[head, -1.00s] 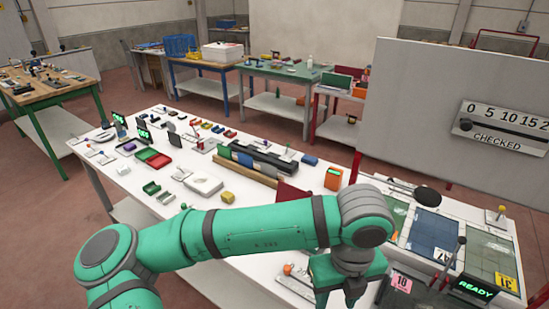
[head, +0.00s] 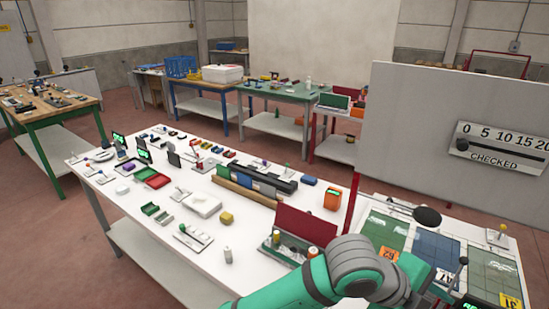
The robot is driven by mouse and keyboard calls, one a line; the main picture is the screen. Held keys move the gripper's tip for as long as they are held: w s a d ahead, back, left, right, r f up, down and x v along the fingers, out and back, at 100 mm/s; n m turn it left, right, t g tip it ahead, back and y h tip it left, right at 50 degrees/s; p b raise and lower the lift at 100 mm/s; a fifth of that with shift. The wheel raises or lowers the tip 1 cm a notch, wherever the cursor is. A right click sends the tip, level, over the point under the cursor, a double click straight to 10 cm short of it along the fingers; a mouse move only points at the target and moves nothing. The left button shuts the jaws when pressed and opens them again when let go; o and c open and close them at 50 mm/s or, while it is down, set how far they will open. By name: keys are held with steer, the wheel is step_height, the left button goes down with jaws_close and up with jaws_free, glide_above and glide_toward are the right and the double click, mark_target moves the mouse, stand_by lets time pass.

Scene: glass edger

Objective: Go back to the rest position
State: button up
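My green arm (head: 320,285) reaches in from the bottom edge of the head view, at the right end of the white table (head: 130,200). Its grey joint (head: 375,265) is in front of the glass edger area. My gripper is below the picture's edge and cannot be seen. The arm hides part of the red-lidded box (head: 305,225) and part of the panels at the right.
Green and blue panels (head: 435,248) lie at the right. A grey partition (head: 410,130) stands behind them. Floor shows at the left.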

steer(key=w+d+r+n+t+h, duration=0.2)
steer(key=d+r+n+h, duration=0.2)
steer(key=r+h, duration=0.1)
steer(key=w+a+f+n+t, duration=0.3)
steer(key=w+a+n+t, duration=0.4)
steer(key=n+t, duration=0.65)
steer(key=s+a+f+n+t+y, duration=0.1)
steer(key=s+a+f+n+y, duration=0.2)
steer(key=a+f+n+y, duration=0.45)
steer(key=s+a+f+n+t+y, duration=0.1)
steer(key=s+a+f+n+y, duration=0.3)
steer(key=a+f, duration=0.45)
steer(key=s+a+f+y, duration=0.1)
steer(key=s+a+f, duration=0.2)
steer(key=s, duration=0.4)
steer(key=s+a+f+n+g+y, duration=0.1)
steer(key=s+a+f, duration=0.2)
steer(key=s+a, duration=0.2)
steer(key=s+a+f+g+y, duration=0.1)
steer(key=s+a+f, duration=0.2)
steer(key=s, duration=0.7)
steer(key=shift+s+a+f, duration=0.2)
steer(key=shift+s+a, duration=0.2)
steer(key=shift+a, duration=0.1)
